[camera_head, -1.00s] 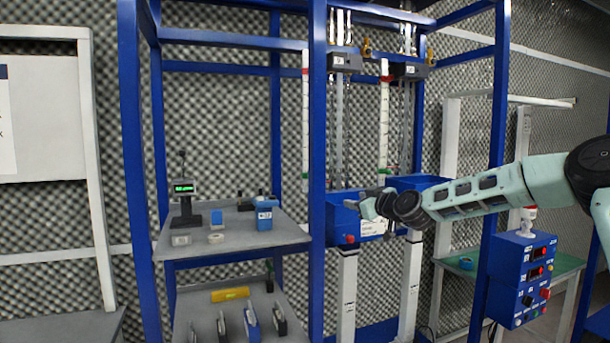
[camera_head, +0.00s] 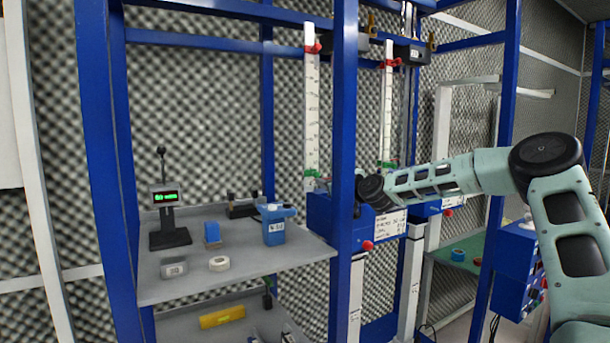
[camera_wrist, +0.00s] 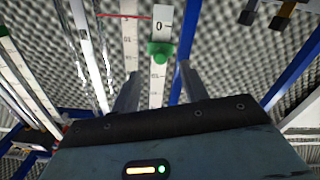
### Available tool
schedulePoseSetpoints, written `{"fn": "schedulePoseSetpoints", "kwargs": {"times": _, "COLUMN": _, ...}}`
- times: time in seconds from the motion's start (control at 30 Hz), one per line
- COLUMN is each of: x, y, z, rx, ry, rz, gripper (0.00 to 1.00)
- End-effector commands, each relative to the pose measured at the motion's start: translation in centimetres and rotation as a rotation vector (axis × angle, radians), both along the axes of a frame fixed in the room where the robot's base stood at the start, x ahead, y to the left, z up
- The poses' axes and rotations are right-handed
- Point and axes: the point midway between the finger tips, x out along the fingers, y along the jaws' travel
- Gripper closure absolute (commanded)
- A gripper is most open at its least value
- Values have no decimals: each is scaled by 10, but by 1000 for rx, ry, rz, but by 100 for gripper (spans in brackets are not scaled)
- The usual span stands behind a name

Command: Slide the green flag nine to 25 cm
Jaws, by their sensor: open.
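A green flag (camera_wrist: 160,52) sits on a white upright scale (camera_wrist: 158,82) in the wrist view. My gripper (camera_wrist: 159,72) is open, with one finger on each side of that scale in the picture and the flag just beyond the fingertips. I cannot tell whether they touch. In the head view a green flag (camera_head: 311,174) is low on the left scale (camera_head: 311,110), and another green flag (camera_head: 388,165) is low on the right scale (camera_head: 387,100). No number nine is legible on either. The blue post hides my fingers in the head view.
The blue frame post (camera_head: 344,130) stands in front of my gripper. Red flags (camera_head: 312,48) sit high on the scales. A blue box (camera_head: 322,212) is below the left scale. A shelf (camera_head: 240,268) with small items is to the left.

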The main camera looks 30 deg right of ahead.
Motion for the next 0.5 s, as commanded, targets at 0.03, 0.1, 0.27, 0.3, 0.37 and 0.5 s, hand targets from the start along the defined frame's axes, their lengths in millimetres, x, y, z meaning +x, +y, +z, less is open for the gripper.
{"fn": "schedulePoseSetpoints", "kwargs": {"times": 0.03, "x": 4, "y": 0, "z": 1, "rx": 3, "ry": 0, "rz": 0, "gripper": 56}}
{"fn": "schedulePoseSetpoints", "kwargs": {"times": 0.1, "x": 11, "y": 1, "z": 3, "rx": 3, "ry": 1, "rz": 2, "gripper": 56}}
{"fn": "schedulePoseSetpoints", "kwargs": {"times": 0.27, "x": 37, "y": 2, "z": 5, "rx": 5, "ry": 0, "rz": 1, "gripper": 56}}
{"fn": "schedulePoseSetpoints", "kwargs": {"times": 0.3, "x": 43, "y": 2, "z": 4, "rx": 5, "ry": 0, "rz": 1, "gripper": 56}}
{"fn": "schedulePoseSetpoints", "kwargs": {"times": 0.37, "x": 51, "y": 3, "z": 3, "rx": 5, "ry": 1, "rz": 1, "gripper": 56}}
{"fn": "schedulePoseSetpoints", "kwargs": {"times": 0.5, "x": 66, "y": 3, "z": 3, "rx": 3, "ry": 0, "rz": 1, "gripper": 56}}
